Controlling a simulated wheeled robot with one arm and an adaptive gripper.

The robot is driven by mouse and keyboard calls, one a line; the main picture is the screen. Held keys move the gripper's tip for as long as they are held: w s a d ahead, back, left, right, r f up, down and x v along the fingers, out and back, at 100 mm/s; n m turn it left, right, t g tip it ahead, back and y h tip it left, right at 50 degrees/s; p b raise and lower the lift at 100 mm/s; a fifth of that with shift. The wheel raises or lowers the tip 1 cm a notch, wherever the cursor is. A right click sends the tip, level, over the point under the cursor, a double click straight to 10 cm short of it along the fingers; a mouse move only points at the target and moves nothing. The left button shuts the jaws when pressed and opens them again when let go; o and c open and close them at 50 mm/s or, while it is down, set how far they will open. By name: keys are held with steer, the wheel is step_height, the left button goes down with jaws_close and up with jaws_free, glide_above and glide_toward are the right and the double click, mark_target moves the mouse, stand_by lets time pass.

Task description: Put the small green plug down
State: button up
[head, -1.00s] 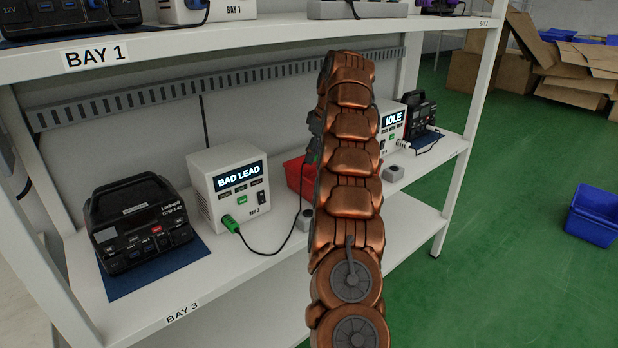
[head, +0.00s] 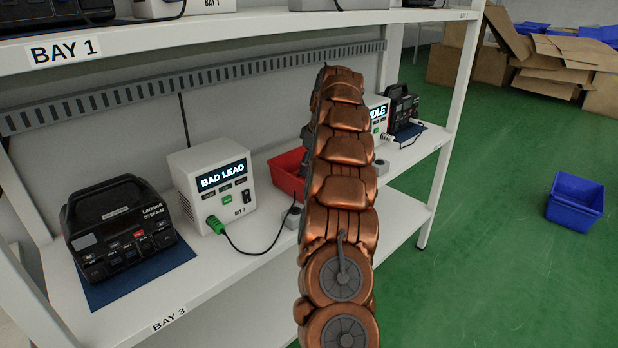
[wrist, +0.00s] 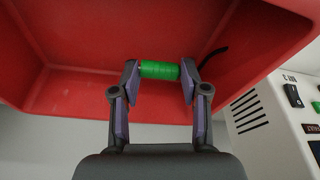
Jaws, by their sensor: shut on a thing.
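The small green plug (wrist: 158,70) is held crosswise between the two fingertips of my gripper (wrist: 161,76) in the wrist view. A dark cable shows just right of it. Behind the plug is the inside of a red bin (wrist: 80,95); I cannot tell whether the plug touches it. In the head view the red bin (head: 284,176) sits on the shelf, partly hidden by my arm. My gripper and the held plug are hidden there behind my arm. Another green plug (head: 215,225) is in the front of the white "BAD LEAD" box (head: 212,190).
A black power unit (head: 118,228) stands on a blue mat at the left of the shelf (head: 205,290). An "IDLE" box (head: 377,112) and another black unit (head: 401,108) stand to the right. The upper shelf (head: 230,30) crosses above. A blue bin (head: 575,200) is on the floor.

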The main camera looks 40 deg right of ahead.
steer(key=shift+f, duration=1.75)
steer(key=shift+f+b, duration=0.35)
steer(key=shift+f, duration=0.05)
steer(key=o, duration=0.9)
steer(key=shift+r, duration=0.1)
steer(key=shift+r, duration=0.35)
steer(key=p+v, duration=0.2)
steer(key=v, duration=0.9)
steer(key=shift+r, duration=0.45)
steer(key=shift+s, duration=0.1)
